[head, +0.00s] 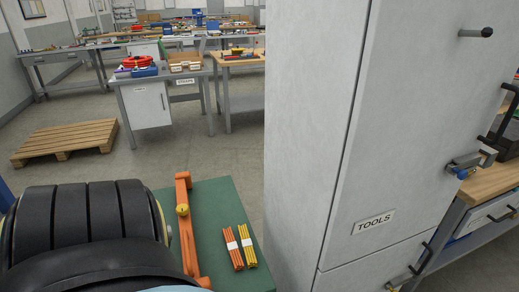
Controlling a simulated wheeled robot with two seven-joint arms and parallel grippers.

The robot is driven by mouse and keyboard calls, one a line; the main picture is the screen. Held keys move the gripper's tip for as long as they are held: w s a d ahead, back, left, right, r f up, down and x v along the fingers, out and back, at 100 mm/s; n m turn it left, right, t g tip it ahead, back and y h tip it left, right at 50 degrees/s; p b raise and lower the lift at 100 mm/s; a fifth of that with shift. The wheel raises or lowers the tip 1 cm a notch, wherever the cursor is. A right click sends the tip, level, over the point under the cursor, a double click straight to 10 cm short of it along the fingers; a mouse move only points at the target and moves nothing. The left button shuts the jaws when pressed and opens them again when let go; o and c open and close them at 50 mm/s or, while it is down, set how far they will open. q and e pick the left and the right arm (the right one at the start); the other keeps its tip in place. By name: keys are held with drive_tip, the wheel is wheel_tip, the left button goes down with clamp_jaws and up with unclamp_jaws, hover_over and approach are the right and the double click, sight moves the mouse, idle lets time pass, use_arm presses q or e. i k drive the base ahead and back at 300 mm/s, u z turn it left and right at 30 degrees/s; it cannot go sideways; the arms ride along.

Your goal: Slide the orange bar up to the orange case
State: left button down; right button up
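A long orange bar (188,236) with raised ends lies along the left side of a green-topped surface (212,200). A round yellow knob (182,210) shows at its left side. A black ribbed form (85,225) fills the lower left and hides what lies left of the bar; I cannot tell whether it is part of my arm. I cannot make out an orange case for certain. A red-orange item (135,61) sits on a far bench, too small to identify. Neither of my grippers can be made out in the view.
Bundles of orange rods (232,250) and yellow rods (247,246) lie right of the bar. A tall grey cabinet (310,130) labelled TOOLS stands close on the right. A wooden pallet (65,140) lies on the floor at left. Open floor lies between it and the benches.

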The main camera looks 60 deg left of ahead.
sight(183, 182)
drive_tip(key=z, duration=0.35)
drive_tip(key=k, duration=1)
drive_tip(key=u, duration=1.05)
